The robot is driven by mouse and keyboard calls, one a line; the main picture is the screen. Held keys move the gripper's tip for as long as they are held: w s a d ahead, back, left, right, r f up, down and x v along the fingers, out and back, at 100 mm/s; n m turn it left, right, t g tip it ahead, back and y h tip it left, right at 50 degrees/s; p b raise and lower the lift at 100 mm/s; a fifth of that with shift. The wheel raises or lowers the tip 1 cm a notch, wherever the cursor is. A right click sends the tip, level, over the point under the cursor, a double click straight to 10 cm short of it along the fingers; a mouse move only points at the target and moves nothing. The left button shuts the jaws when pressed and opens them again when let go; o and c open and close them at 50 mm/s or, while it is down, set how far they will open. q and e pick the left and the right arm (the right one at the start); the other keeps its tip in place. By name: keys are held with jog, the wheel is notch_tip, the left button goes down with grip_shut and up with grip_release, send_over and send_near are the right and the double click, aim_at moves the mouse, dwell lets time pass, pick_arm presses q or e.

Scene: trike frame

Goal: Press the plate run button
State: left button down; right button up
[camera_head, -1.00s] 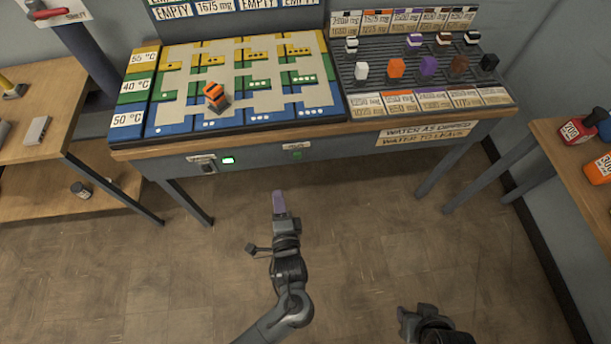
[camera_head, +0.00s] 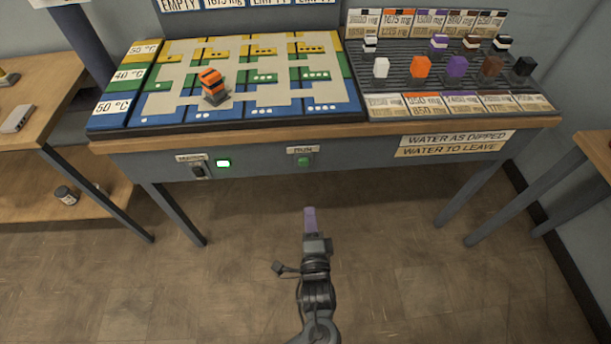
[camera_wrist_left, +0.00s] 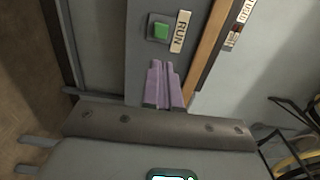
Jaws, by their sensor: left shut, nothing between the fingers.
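The plate run button is a small green square button (camera_head: 304,161) on the front panel of the table, under a RUN label (camera_head: 303,150). In the left wrist view the green button (camera_wrist_left: 160,32) sits beside the RUN label (camera_wrist_left: 181,31), just beyond the fingertips. My left gripper (camera_head: 310,212) is shut and empty, with its purple fingers pointing at the panel from below and in front. In the left wrist view the shut fingers (camera_wrist_left: 163,75) are apart from the button. My right gripper is not in view.
A mains switch (camera_head: 198,171) and a lit green lamp (camera_head: 223,163) are on the panel to the left. The coloured board (camera_head: 270,80) carries an orange-and-black block (camera_head: 212,85). Several coloured blocks stand on the ribbed rack (camera_head: 440,75). Floor in front is clear.

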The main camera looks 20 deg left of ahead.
pick_arm(q)
jog(key=shift+w+a, duration=0.1)
jog(key=b, duration=0.8)
send_near(304, 164)
jog(key=x, duration=0.5)
jog(key=shift+w+a+f, duration=0.15)
jog(key=shift+w, duration=0.25)
jog(key=shift+w+a, duration=0.25)
jog(key=shift+w, duration=0.2)
